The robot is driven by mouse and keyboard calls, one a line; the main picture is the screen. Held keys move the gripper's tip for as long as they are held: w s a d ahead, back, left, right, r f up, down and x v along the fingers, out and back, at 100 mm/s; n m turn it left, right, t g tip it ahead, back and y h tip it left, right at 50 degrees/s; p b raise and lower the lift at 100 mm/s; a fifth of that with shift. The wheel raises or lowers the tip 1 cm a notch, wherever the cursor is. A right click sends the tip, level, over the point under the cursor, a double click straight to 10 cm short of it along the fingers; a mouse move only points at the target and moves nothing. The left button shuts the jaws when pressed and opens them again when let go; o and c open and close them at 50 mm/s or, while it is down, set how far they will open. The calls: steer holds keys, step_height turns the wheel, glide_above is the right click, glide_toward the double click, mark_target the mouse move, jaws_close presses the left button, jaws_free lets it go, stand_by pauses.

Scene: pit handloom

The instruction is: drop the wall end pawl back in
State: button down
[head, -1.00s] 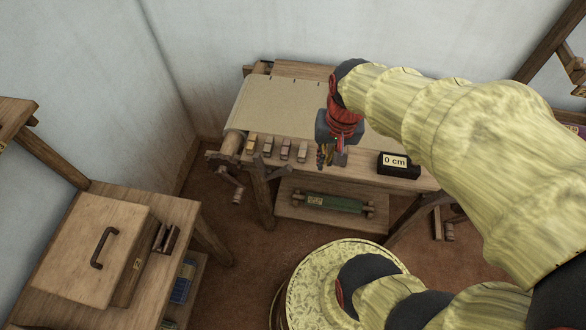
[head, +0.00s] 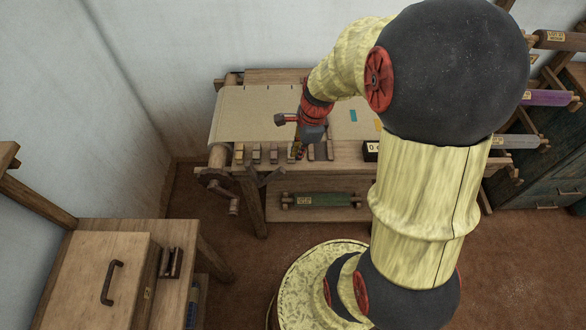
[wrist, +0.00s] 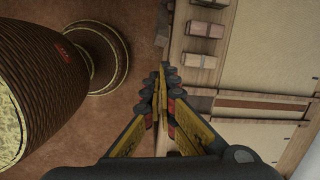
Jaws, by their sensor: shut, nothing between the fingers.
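The loom's cloth beam (head: 216,156) runs along the near edge of the cloth, with a crank (head: 228,198) at its left, wall-side end. A dark angled piece (head: 264,178) shows beside that end, in front of the left leg. I cannot tell whether it is the pawl, or whether a pawl is engaged. My gripper (head: 300,153) points down near the row of wooden blocks, to the right of the crank end. In the wrist view, my gripper (wrist: 161,78) has its fingers together with nothing between them.
Several wooden blocks (head: 257,154) line the loom's front rail. A black "0" display (head: 371,151) stands right of them. A green roller (head: 325,200) lies on the lower shelf. A side table (head: 190,235) with a lidded box (head: 85,280) stands front left. Open floor lies between.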

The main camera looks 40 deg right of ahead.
steer(key=shift+f, duration=0.1)
steer(key=f+b, duration=0.1)
steer(key=f, duration=0.2)
steer(key=w+f+b, duration=0.1)
steer(key=f, duration=0.2)
steer(key=a+f+b, duration=0.1)
steer(key=f, duration=0.2)
steer(key=shift+w+f+b, duration=0.2)
steer(key=shift+f+b, duration=0.1)
steer(key=shift+f, duration=0.05)
steer(key=shift+r, duration=0.1)
steer(key=shift+w+a+r+p, duration=0.25)
steer(key=shift+r+p, duration=0.15)
steer(key=shift+p, duration=0.3)
steer(key=w+a+r+p, duration=0.1)
steer(key=p, duration=0.1)
steer(key=a+r+p, duration=0.1)
steer(key=a+p, duration=0.1)
steer(key=p, duration=0.1)
steer(key=w+a+r+p, duration=0.1)
steer(key=r+p, duration=0.1)
steer(key=shift+w+a+p, duration=0.15)
steer(key=shift+w+p, duration=0.2)
steer(key=shift+p, duration=0.05)
steer(key=w+a+p, duration=0.4)
steer(key=a+p, duration=0.2)
steer(key=shift+w+r+p, duration=0.15)
steer(key=shift+r+p, duration=0.15)
